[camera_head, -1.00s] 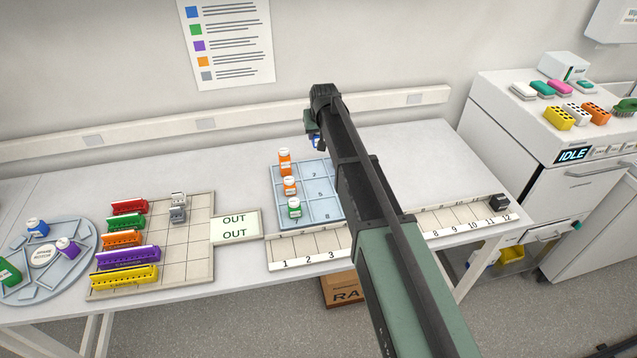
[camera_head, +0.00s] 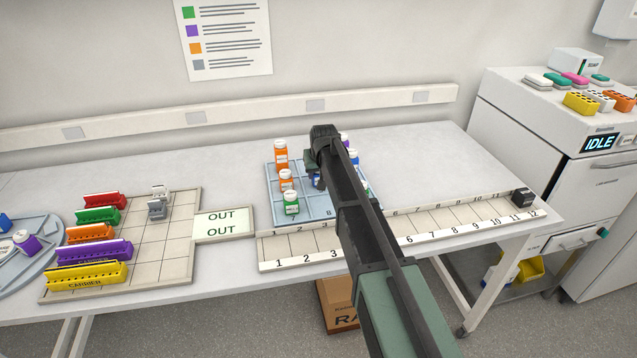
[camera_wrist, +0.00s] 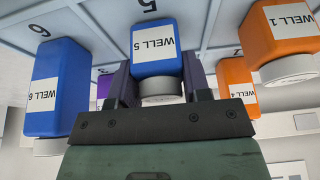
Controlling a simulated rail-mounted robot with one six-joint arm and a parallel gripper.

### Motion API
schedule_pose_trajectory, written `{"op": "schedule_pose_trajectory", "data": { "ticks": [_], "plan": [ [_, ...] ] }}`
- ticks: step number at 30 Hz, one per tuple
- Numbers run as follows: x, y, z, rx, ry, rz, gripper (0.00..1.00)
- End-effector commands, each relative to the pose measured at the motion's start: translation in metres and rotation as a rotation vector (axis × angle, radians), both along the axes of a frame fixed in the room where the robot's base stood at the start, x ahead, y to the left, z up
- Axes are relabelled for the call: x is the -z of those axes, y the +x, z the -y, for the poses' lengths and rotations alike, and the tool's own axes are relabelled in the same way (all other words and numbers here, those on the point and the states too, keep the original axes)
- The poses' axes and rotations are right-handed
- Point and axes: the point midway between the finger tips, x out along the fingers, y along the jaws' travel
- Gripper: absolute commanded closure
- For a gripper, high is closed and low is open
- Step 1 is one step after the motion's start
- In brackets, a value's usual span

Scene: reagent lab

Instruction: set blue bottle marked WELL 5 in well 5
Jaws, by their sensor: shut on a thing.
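The blue bottle marked WELL 5 (camera_wrist: 153,42) is between the fingers of my gripper (camera_wrist: 155,84), cap towards my palm, label facing the wrist camera. In the head view it shows as a small blue patch (camera_head: 316,181) beside my gripper, mostly hidden by my arm. The light-blue well tray (camera_head: 322,212) is under it, and the printed 5 shows just beyond the bottle in the wrist view. The bottle is at the middle of the tray, over or in well 5; I cannot tell whether its base touches.
Orange WELL 1 (camera_wrist: 285,40) and WELL 4 (camera_wrist: 238,82) bottles stand on one side, blue WELL 6 (camera_wrist: 57,85) on the other. A green bottle (camera_head: 291,203) stands at the tray's front left. A numbered strip (camera_head: 300,248) lies in front; OUT plate (camera_head: 222,224) is left.

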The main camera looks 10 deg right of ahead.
Motion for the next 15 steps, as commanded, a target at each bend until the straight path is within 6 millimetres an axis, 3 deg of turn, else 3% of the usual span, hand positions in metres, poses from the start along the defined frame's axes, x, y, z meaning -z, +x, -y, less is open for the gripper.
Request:
{"op": "schedule_pose_trajectory", "data": {
  "ticks": [10, 11, 15],
  "plan": [
    [0.0061, 0.0000, 0.0000, 0.000, 0.000, 0.000, 0.79],
    [0.0058, -0.0001, 0.0000, 0.000, 0.000, 0.000, 0.55],
    [0.0044, 0.0000, 0.0000, 0.000, 0.000, 0.000, 0.33]
  ]
}}
